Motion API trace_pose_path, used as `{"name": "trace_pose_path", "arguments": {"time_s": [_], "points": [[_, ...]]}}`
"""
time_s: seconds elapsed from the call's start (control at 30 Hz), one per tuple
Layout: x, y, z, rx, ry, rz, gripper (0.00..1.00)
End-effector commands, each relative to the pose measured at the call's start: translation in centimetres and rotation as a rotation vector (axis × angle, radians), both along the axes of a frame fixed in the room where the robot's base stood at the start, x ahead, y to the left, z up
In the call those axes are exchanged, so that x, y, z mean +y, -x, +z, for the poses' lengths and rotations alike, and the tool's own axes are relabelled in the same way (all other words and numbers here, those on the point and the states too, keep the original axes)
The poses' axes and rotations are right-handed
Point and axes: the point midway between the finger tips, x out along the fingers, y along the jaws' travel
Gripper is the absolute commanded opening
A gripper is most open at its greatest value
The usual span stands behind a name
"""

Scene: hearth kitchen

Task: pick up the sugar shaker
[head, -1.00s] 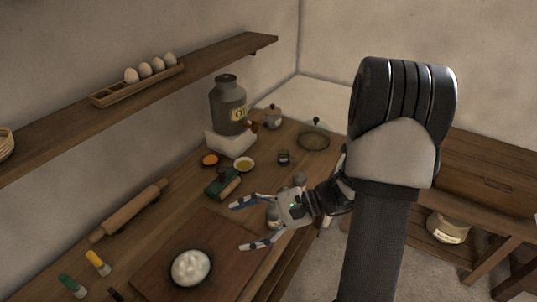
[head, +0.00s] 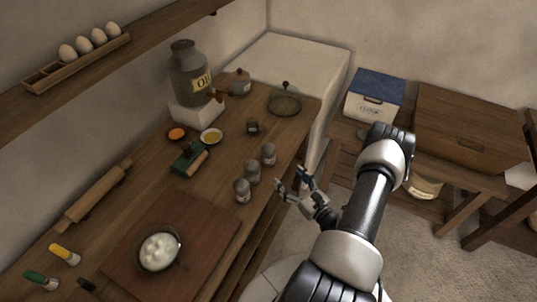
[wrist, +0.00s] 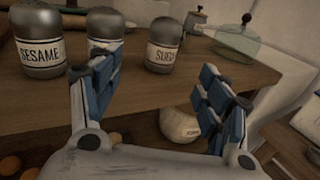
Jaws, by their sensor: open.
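The sugar shaker (wrist: 165,45) is a grey domed jar with a white label reading as sugar, upright near the counter's edge in the wrist view. In the head view it appears to be the farthest of three shakers (head: 268,154). The sesame shaker (wrist: 40,43) stands at the left in the wrist view and nearest in the head view (head: 243,190). A middle shaker (wrist: 105,28) is partly hidden by my left finger. My gripper (head: 290,178) is open and empty, just off the counter's edge beside the shakers. Its fingers also show in the wrist view (wrist: 158,85).
The wooden counter (head: 225,160) also holds a glass-lidded dish (head: 285,100), a small jar (head: 253,126), a green-based block (head: 188,158) and a board (head: 205,230) with a white-filled bowl (head: 159,251). A lower bench with a blue-lidded box (head: 375,98) stands at the right.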

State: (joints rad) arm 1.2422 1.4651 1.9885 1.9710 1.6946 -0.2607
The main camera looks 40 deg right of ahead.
Motion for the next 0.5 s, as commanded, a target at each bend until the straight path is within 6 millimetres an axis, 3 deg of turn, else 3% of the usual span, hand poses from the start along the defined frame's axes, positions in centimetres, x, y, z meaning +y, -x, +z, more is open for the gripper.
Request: {"name": "trace_pose_path", "arguments": {"time_s": [0.1,0.3,0.5], "points": [[-0.1,-2.9,-0.1,-0.002,0.004,0.008,0.70],[-0.5,-6.7,0.0,-0.002,0.002,0.006,0.70],[-0.7,-8.4,0.0,-0.002,0.000,0.002,0.70]]}}
